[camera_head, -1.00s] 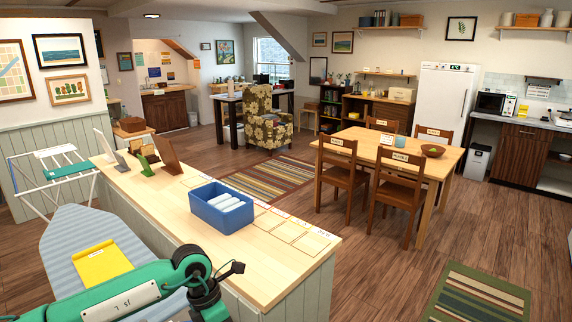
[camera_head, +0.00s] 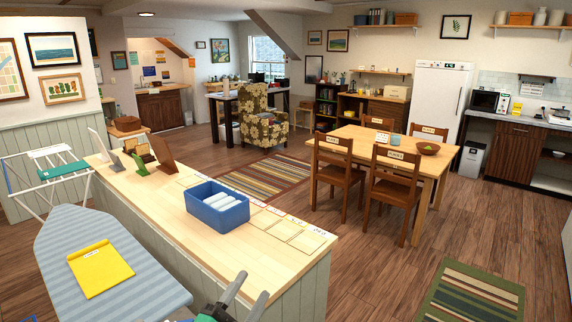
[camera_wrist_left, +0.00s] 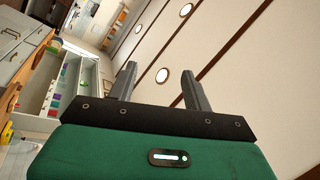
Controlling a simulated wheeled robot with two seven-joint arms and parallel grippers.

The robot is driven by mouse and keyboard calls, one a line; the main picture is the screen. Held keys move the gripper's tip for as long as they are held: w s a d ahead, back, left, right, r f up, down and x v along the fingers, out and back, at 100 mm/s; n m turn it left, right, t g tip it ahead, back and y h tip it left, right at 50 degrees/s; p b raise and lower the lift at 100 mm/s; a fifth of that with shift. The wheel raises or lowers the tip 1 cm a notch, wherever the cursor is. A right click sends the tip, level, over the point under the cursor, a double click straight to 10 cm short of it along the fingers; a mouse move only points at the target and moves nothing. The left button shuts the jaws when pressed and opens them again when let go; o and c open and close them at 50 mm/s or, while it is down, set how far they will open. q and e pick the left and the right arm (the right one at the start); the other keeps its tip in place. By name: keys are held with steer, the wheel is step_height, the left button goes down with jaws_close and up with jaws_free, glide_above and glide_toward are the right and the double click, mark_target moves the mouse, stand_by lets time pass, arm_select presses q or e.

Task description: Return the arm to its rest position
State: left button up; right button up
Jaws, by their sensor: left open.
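My left gripper (camera_head: 246,290) shows at the bottom edge of the head view, its two grey fingers apart and nothing between them. It is in front of the near end of the wooden-topped counter (camera_head: 262,262). In the left wrist view the same gripper (camera_wrist_left: 160,82) has its fingers spread and empty, pointing toward a pale ceiling with round lights. Most of the left arm is out of the head view. My right gripper is not in view.
A blue bin (camera_head: 217,215) with white rolls stands on the counter. The ironing board (camera_head: 130,255) with a yellow folder (camera_head: 101,268) is at the lower left. A drying rack (camera_head: 45,180) stands behind it. Floor is open between the counter and the dining table (camera_head: 350,133).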

arm_select(q)
steer(key=s+a+f+n+g+y, duration=0.4)
steer(key=a+f+n+y, duration=0.15)
steer(key=f, duration=0.35)
steer(key=s+a+f+n+g+y, duration=0.3)
steer(key=s+a+f+n+y, duration=0.2)
steer(key=a+f+n, duration=0.3)
steer(key=s+a+f+n+g, duration=0.1)
steer(key=s+f+g, duration=0.35)
steer(key=s, duration=0.45)
steer(key=s+a+f+n+g, duration=0.1)
steer(key=s+f+g, duration=0.35)
steer(key=s, duration=0.45)
step_height(320, 180, down, 33)
steer(key=g, duration=0.1)
steer(key=s+a+f, duration=0.1)
steer(key=s+f, duration=0.8)
steer(key=s+a+f+g, duration=0.1)
steer(key=s+a+f, duration=0.1)
steer(key=s+f, duration=0.7)
steer(key=shift+s+a+m, duration=0.25)
steer(key=shift+a+m, duration=0.05)
steer(key=shift+m, duration=0.15)
